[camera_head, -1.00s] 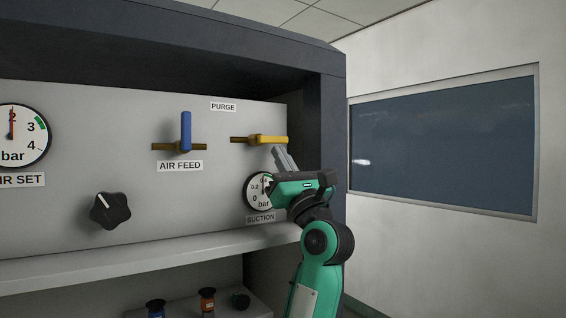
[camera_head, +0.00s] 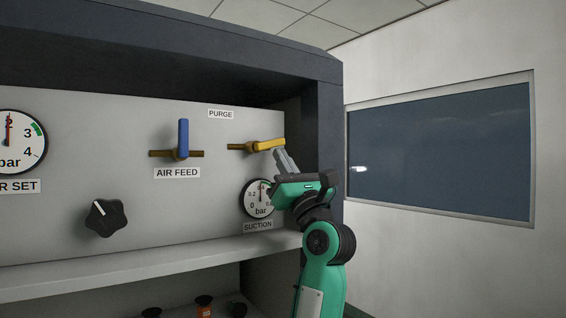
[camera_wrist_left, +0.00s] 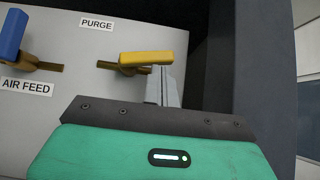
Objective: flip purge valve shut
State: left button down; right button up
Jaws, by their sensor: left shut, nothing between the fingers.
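The purge valve has a yellow lever (camera_head: 270,144) under the PURGE label (camera_head: 221,114). The lever points right, nearly in line with its brass pipe (camera_head: 238,147), its free end tilted slightly up. It also shows in the left wrist view (camera_wrist_left: 153,57). My left gripper (camera_head: 281,153) is shut and empty, its fingertips right below the lever's free end. In the left wrist view the fingertips (camera_wrist_left: 160,70) meet the lever's underside and appear to touch it. My right gripper is out of view.
The blue AIR FEED lever (camera_head: 183,134) stands upright to the left. The SUCTION gauge (camera_head: 257,198) is partly hidden behind my left gripper. A dark cabinet side post (camera_head: 323,150) is close on the right. A black knob (camera_head: 106,218) and a shelf (camera_head: 150,261) lie lower left.

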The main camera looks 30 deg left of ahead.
pick_arm(q)
jog(key=b+v, duration=0.6)
jog(key=v, duration=0.7)
jog(key=shift+d+f, duration=0.3)
jog(key=a+f+p, duration=0.1)
jog(key=p, duration=0.1)
jog(key=a+f+p, duration=0.1)
jog(key=a, duration=0.1)
jog(key=shift+w+a+f+p, duration=0.15)
jog(key=shift+w+a+p, duration=0.1)
jog(key=shift+p, duration=0.1)
